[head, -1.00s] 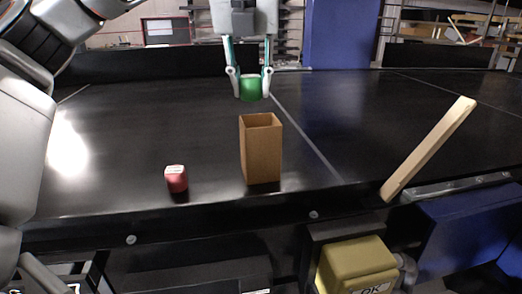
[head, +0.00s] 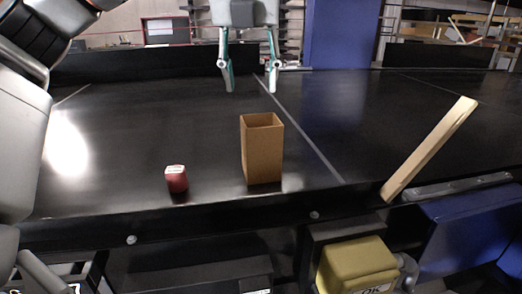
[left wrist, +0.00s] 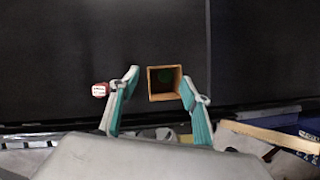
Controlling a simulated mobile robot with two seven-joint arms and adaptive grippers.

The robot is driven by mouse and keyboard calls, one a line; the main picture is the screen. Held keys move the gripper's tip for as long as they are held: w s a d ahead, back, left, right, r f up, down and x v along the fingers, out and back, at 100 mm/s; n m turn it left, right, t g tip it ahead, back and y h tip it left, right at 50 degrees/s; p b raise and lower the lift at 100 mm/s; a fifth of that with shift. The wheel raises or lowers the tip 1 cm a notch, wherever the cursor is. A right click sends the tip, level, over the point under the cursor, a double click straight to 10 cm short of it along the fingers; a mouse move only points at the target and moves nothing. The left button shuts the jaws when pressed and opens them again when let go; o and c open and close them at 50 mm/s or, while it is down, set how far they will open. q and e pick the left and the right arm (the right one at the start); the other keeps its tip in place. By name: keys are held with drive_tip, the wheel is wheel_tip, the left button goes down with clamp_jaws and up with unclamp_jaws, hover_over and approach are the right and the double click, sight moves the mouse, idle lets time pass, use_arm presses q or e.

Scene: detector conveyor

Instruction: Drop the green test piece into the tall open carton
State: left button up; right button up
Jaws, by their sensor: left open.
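The tall open carton (head: 262,152) stands upright on the black belt, brown, with its open top up. In the left wrist view the carton (left wrist: 152,85) lies between my fingertips, seen from above. The green test piece (left wrist: 165,77) shows as a dim green patch inside it; in the head view the carton's walls hide it. My left gripper (head: 251,90) is open and empty above the carton, its fingers spread wide; it also shows in the left wrist view (left wrist: 161,85). My right gripper is not in view.
A red piece with a white top (head: 176,179) stands on the belt left of the carton. A pale wooden bar (head: 430,150) slants at the right. A yellow bin (head: 355,268) is below the front edge. The belt around the carton is mostly clear.

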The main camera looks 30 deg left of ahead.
use_arm(q)
drive_tip(key=v, duration=0.5)
drive_tip(key=shift+s+d+r, duration=0.1)
drive_tip(key=shift+s+r, duration=0.1)
drive_tip(key=shift+r, duration=0.15)
